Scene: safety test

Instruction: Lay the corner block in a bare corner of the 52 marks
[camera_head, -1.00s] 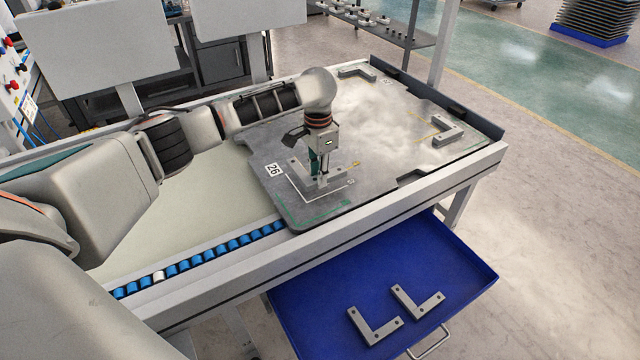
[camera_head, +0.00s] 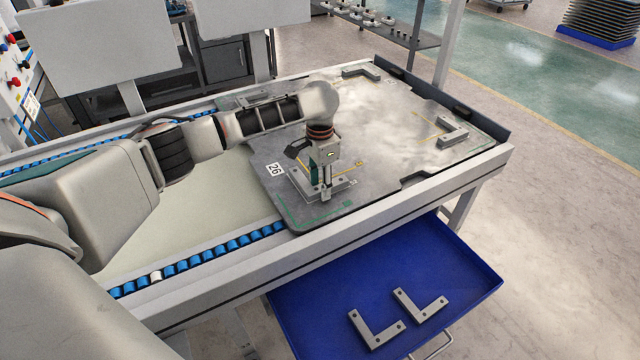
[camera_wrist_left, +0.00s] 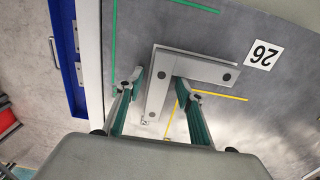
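The grey L-shaped corner block (camera_head: 341,189) lies flat on the grey plate (camera_head: 390,110) near its front left end, where white corner lines showed before. It also shows in the left wrist view (camera_wrist_left: 200,68). My left gripper (camera_head: 322,190) points down over it. In the left wrist view the gripper (camera_wrist_left: 160,84) has one finger on each side of one leg of the block, with narrow gaps visible, so it looks open. A small label (camera_head: 352,182) sits beside the block; its number is too small to read surely. My right gripper is out of view.
Green lines (camera_head: 318,216) lie in front of the block and a yellow line (camera_head: 347,167) behind it. Other L-shaped blocks sit at the back (camera_head: 360,72) and right (camera_head: 453,131) of the plate. The blue drawer (camera_head: 440,270) below holds two more. A "26" label (camera_head: 275,170) is left.

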